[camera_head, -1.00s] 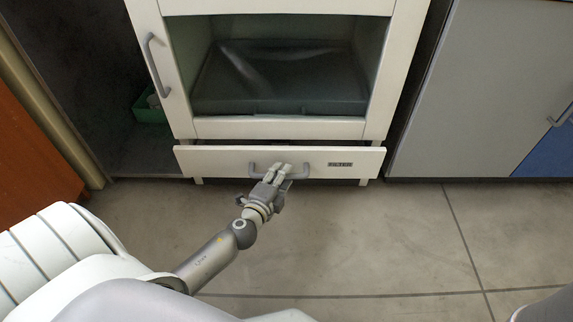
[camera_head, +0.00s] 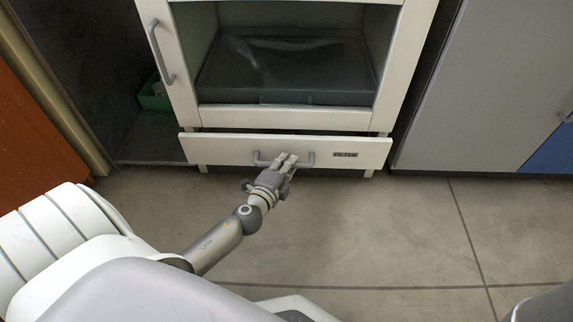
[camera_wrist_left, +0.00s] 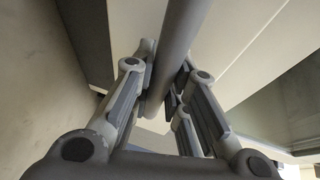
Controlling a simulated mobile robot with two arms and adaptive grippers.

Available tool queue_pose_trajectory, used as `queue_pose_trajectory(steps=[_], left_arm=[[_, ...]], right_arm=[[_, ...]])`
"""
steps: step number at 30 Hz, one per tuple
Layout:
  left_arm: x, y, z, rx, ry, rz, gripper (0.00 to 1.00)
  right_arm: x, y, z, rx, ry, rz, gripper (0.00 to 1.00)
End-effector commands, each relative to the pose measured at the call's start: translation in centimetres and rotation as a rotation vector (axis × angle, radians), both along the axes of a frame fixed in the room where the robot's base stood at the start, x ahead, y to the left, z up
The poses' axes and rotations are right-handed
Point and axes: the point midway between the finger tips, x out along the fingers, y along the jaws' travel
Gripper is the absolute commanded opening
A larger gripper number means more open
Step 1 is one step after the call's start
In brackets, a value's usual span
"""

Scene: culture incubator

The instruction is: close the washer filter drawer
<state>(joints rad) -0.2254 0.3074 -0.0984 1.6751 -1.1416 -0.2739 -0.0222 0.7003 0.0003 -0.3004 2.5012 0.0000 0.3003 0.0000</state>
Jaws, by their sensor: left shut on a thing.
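The filter drawer (camera_head: 225,150) is the low white panel under the washer's glass front in the head view. It stands slightly proud of the washer body, with a dark gap along its top edge. A grey bar handle (camera_head: 307,160) sits at its middle, with a label to the right. My left gripper (camera_head: 286,161) is at the handle. In the left wrist view its fingers (camera_wrist_left: 160,90) are on both sides of the grey handle bar (camera_wrist_left: 180,35), shut on it. My right gripper is not in view.
The white washer (camera_head: 285,118) stands above the drawer. A grey cabinet (camera_head: 480,90) is on the right. A dark recess with a green tray (camera_head: 153,98) and an orange-brown panel (camera_head: 35,130) are on the left. The tiled floor (camera_head: 370,225) in front is clear.

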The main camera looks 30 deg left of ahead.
Motion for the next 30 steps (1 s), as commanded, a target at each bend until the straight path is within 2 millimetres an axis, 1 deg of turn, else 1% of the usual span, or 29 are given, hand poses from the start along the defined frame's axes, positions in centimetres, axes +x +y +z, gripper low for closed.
queue_pose_trajectory(steps=[3,7,10,17,18,23,30], left_arm=[[1.6,1.0,0.0,0.004,0.000,0.000,0.00],[2.9,1.8,0.0,0.002,0.000,0.000,0.00],[3.3,2.1,-0.1,0.001,0.001,0.001,0.00],[3.4,2.3,0.0,0.002,-0.001,0.005,0.00],[3.4,2.3,0.1,0.002,-0.001,0.005,0.16],[3.4,2.2,0.1,0.002,-0.002,0.003,0.37],[3.4,2.1,0.2,0.002,-0.003,0.001,0.37]], right_arm=[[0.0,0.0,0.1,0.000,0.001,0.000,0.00],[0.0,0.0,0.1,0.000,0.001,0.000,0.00],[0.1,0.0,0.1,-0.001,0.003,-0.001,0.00],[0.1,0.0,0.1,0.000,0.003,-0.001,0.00],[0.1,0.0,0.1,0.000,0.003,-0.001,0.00],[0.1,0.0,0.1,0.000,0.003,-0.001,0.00],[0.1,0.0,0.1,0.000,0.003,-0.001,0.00]])
